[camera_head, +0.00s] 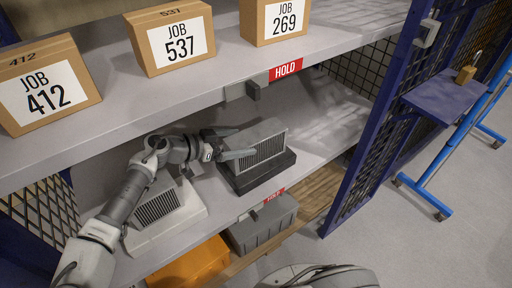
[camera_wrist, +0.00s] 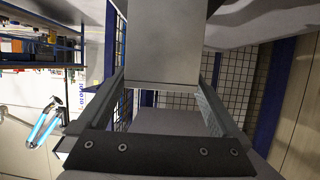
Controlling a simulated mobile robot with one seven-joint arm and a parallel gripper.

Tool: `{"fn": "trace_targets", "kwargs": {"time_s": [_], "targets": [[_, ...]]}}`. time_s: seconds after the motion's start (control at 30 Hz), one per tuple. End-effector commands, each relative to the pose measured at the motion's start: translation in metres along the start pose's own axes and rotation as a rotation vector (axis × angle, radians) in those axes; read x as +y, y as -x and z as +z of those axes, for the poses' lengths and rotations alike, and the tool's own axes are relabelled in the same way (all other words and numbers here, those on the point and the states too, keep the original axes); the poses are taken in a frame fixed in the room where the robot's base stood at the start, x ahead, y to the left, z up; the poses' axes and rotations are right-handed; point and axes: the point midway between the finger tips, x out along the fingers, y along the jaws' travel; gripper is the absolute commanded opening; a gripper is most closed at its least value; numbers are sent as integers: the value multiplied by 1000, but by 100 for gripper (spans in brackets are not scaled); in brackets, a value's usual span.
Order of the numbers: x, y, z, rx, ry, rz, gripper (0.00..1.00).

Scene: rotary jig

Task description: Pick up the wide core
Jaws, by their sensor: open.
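Two grey finned blocks are on the middle shelf, and I cannot tell for sure which is the wide core. One finned block (camera_head: 262,146) sits upright on a dark base (camera_head: 262,178). The other finned block (camera_head: 158,207) sits on a white base (camera_head: 182,224) to the left, partly hidden by my arm. My gripper (camera_head: 240,143) is open at the left end of the block on the dark base. In the wrist view a plain grey block face (camera_wrist: 165,45) lies between and ahead of the open fingers (camera_wrist: 163,90). Contact cannot be told.
Below are an orange bin (camera_head: 192,265) and a grey case (camera_head: 262,226). A blue mesh door (camera_head: 372,155) stands right. The middle shelf is clear right of the dark base.

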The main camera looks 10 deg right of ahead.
Motion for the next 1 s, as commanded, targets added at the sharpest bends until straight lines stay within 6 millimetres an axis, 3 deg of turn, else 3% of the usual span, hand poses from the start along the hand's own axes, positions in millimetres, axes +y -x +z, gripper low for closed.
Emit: {"fn": "trace_targets", "kwargs": {"time_s": [0.3, 0.6, 1.0], "targets": [[1, -44, 1, 1, 0, 3, 100], [0, -49, -1, 0, 1, 1, 100], [0, -48, 0, 0, 1, 1, 30]]}}
